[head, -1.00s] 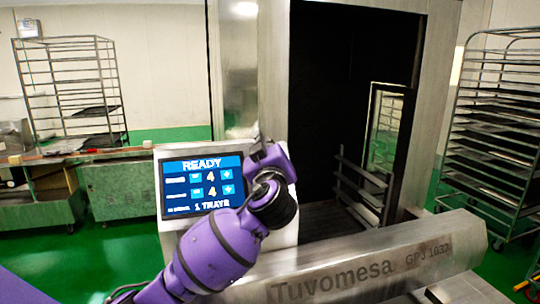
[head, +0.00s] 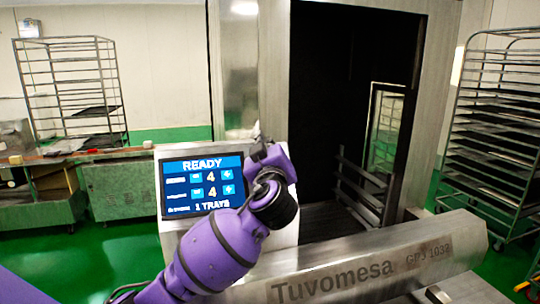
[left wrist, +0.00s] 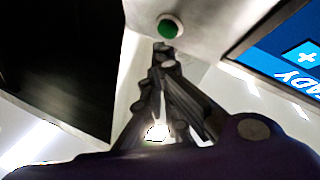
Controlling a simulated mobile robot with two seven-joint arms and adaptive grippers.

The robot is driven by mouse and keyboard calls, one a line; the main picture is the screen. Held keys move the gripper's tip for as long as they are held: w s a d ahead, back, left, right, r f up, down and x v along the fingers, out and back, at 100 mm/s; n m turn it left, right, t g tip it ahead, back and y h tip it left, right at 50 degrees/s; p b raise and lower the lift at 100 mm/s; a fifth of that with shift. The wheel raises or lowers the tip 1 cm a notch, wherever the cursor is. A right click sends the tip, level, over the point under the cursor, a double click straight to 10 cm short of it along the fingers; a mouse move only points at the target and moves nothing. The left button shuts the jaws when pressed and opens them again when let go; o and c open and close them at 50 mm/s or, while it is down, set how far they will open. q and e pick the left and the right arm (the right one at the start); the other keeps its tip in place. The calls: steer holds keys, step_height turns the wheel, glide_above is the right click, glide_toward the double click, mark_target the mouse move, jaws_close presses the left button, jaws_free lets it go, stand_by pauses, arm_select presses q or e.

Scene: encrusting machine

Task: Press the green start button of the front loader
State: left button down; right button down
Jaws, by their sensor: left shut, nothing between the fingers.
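The green start button (left wrist: 168,28) is a round green cap in a pale ring on the loader's control panel, seen in the left wrist view. My left gripper (left wrist: 165,58) is shut and empty, with its fingertips close to the button's rim. I cannot tell whether they touch the panel. In the head view my left gripper (head: 257,138) is at the panel's upper right corner, partly hidden by my purple wrist. The button is hidden in the head view. The panel's screen (head: 203,184) reads READY and 1 TRAYS. My right gripper is not in view.
The Tuvomesa front loader (head: 365,262) has a dark open chamber (head: 325,110) right of the panel. One wire rack (head: 72,85) stands at the back left, and another rack (head: 500,130) with trays stands at the right. Green floor shows at the left.

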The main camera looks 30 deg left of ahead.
arm_select(q)
steer(key=shift+f, duration=0.1)
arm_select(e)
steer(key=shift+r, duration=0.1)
arm_select(q)
steer(key=shift+w+a+f, duration=0.2)
steer(key=shift+w+a, duration=0.05)
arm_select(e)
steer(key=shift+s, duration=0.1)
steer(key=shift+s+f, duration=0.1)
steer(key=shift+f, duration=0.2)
arm_select(q)
steer(key=shift+w+a+f, duration=0.2)
steer(key=shift+a, duration=0.1)
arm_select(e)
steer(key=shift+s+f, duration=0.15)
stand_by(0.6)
arm_select(q)
steer(key=shift+s+d+r, duration=0.4)
steer(key=shift+d+r, duration=0.05)
steer(key=shift+d, duration=0.1)
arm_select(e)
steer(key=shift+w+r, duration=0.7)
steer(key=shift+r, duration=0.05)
